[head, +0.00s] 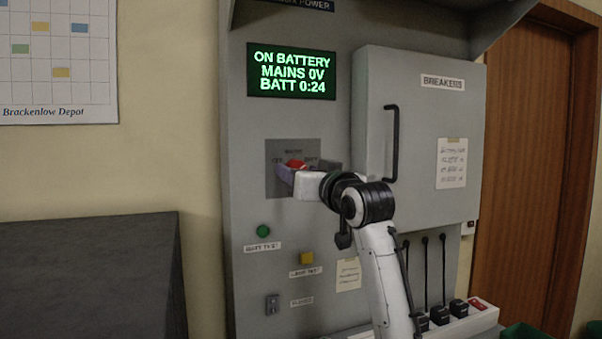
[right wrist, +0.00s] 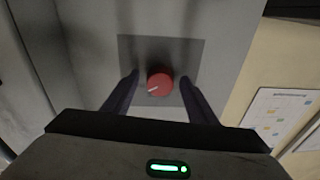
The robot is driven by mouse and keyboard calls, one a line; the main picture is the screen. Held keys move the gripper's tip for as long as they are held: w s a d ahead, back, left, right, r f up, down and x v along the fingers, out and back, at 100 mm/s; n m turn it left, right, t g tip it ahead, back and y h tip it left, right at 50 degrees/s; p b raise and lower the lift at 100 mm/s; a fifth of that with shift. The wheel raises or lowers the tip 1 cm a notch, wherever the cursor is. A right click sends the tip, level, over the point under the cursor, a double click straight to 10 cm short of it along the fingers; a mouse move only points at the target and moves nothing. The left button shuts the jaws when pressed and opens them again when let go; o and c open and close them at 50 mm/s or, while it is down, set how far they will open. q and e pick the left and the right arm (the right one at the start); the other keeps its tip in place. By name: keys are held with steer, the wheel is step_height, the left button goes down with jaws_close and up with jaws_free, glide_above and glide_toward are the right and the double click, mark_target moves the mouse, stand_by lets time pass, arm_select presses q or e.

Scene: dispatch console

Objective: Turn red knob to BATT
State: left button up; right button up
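The red knob (head: 297,163) sits on a grey plate (head: 275,185) on the console and is mostly hidden by my right gripper (head: 303,167) in the head view. Labels around it are small; BATT seems to be on the right side. In the right wrist view the knob (right wrist: 162,83) lies between the two dark fingers of my right gripper (right wrist: 160,78), with a gap on each side. The gripper is open. The knob's white pointer line points lower left there, a view that looks turned over relative to the head view. My left gripper is not in view.
A green screen (head: 291,72) reads ON BATTERY, MAINS 0V, BATT 0:24. The breaker box (head: 425,110) with its black handle (head: 392,145) juts out right of the knob. A green button (head: 263,231), yellow button (head: 307,257) and a small switch (head: 272,304) are below.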

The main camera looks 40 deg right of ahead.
steer(key=b+v, duration=0.2)
steer(key=v, duration=0.8)
steer(key=shift+s, duration=0.15)
stand_by(0.4)
